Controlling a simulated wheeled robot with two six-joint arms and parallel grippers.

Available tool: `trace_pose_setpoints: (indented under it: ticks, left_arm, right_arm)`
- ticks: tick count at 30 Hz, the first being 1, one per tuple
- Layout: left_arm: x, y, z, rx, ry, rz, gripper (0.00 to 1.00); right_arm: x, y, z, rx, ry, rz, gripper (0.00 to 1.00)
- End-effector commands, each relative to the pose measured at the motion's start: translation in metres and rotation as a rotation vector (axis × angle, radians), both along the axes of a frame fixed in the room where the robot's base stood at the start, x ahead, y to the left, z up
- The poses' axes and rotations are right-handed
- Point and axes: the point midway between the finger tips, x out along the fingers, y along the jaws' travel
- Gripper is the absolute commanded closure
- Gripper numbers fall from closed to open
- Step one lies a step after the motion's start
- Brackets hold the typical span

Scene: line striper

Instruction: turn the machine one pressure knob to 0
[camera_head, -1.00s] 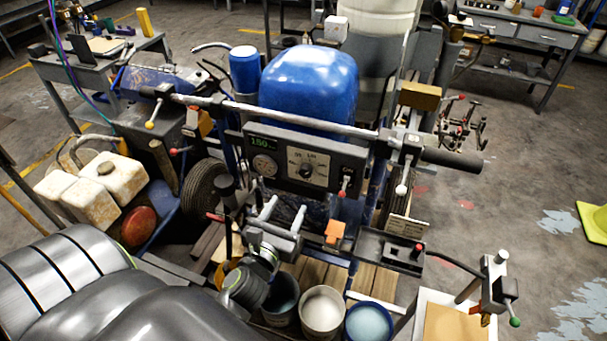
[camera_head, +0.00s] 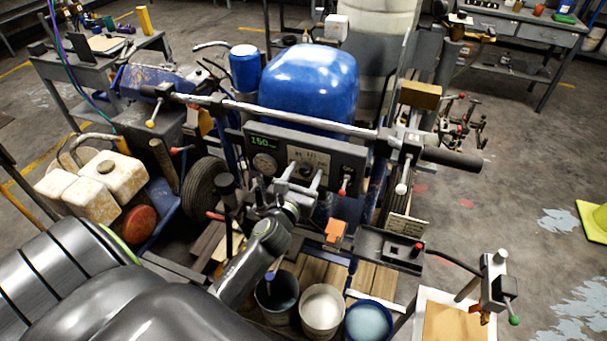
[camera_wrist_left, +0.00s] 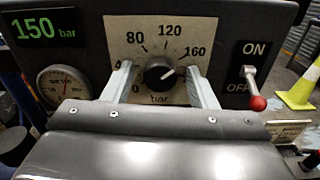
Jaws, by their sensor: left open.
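The black pressure knob (camera_wrist_left: 159,72) sits on a pale dial plate (camera_wrist_left: 160,35) marked 80, 120, 160 and bar in the left wrist view. Its white pointer line points right and slightly up, toward the 160 side. My left gripper (camera_head: 300,178) is in front of the control panel (camera_head: 347,158). It is open, with one finger on each side of the knob; I cannot tell whether they touch it. The display (camera_wrist_left: 44,28) reads 150 bar. My right gripper is not in view.
Right of the dial is an ON/OFF switch (camera_wrist_left: 250,82) with a red-tipped lever. Left of it is a round gauge (camera_wrist_left: 64,88). The handlebar (camera_head: 290,118) runs above the panel. Buckets (camera_head: 322,308) and an orange block (camera_head: 335,231) are below.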

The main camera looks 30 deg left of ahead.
Motion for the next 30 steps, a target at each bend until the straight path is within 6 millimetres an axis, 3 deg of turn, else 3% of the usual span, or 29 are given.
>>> trace_pose_setpoints:
  ticks: [2, 12, 23, 30]
  left_arm:
    - [-0.0002, 0.0001, 0.0000, 0.000, 0.000, 0.000, 0.48]
    - [-0.0004, -0.0001, 0.0001, 0.001, 0.000, 0.000, 0.92]
    - [-0.0005, -0.0001, 0.0000, -0.055, -0.013, 0.000, 0.92]
    - [-0.0005, -0.0002, -0.0002, -0.211, -0.051, 0.000, 0.92]
  right_arm:
    - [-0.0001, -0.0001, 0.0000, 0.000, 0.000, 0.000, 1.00]
    - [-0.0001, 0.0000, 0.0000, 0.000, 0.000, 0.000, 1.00]
    - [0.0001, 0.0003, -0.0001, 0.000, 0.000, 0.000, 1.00]
    - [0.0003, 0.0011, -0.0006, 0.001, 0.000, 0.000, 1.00]
